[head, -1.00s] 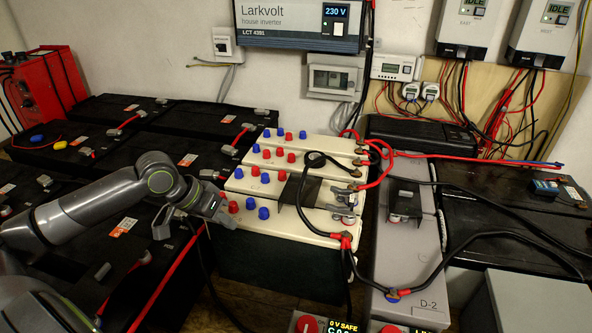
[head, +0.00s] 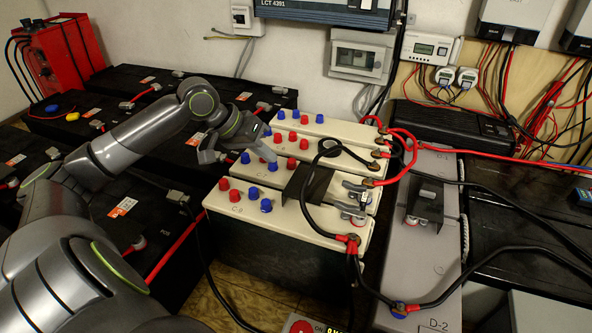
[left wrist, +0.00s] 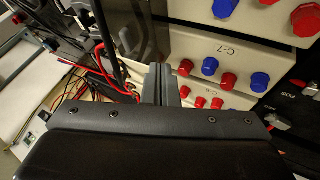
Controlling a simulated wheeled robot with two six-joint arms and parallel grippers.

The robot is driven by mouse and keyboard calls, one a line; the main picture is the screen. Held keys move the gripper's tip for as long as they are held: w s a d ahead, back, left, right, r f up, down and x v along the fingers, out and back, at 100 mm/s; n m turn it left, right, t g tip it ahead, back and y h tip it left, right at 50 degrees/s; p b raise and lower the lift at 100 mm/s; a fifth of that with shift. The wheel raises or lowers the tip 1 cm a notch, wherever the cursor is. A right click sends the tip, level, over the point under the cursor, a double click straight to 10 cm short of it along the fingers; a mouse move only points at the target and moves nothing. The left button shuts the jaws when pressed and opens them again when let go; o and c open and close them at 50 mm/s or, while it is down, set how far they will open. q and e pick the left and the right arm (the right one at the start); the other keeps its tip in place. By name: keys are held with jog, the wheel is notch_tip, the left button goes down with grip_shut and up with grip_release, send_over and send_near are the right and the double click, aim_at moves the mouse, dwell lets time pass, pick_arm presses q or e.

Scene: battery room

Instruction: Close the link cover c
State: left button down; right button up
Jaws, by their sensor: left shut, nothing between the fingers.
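The dark link cover (head: 306,184) stands raised and tilted over the cream batteries of block C, beside the metal links and a red-ringed terminal (head: 350,216). I take it as link cover c; no label on it is readable. My left gripper (head: 271,158) is shut and empty above the cream batteries, left of the cover, near the blue and red caps, and apart from the cover. In the left wrist view its closed fingers (left wrist: 160,84) point toward the batteries, with a dark panel just left of them that may be the cover. My right gripper is not in view.
Black cables (head: 310,215) loop around the cover, and red cables (head: 398,150) run along the batteries' right end. A similar dark cover (head: 426,200) stands on the grey D-2 block (head: 405,262). Black batteries (head: 150,225) lie left under my arm.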

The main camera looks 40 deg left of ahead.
aim_at(296, 180)
pick_arm(q)
jog(key=x, duration=0.4)
jog(key=shift+w+d+f+b, duration=0.2)
jog(key=shift+f+b, duration=0.1)
jog(key=shift+b, duration=0.1)
jog(key=d, duration=0.1)
jog(key=w+d, duration=0.1)
jog(key=shift+d+f, duration=0.15)
jog(key=shift+d, duration=0.8)
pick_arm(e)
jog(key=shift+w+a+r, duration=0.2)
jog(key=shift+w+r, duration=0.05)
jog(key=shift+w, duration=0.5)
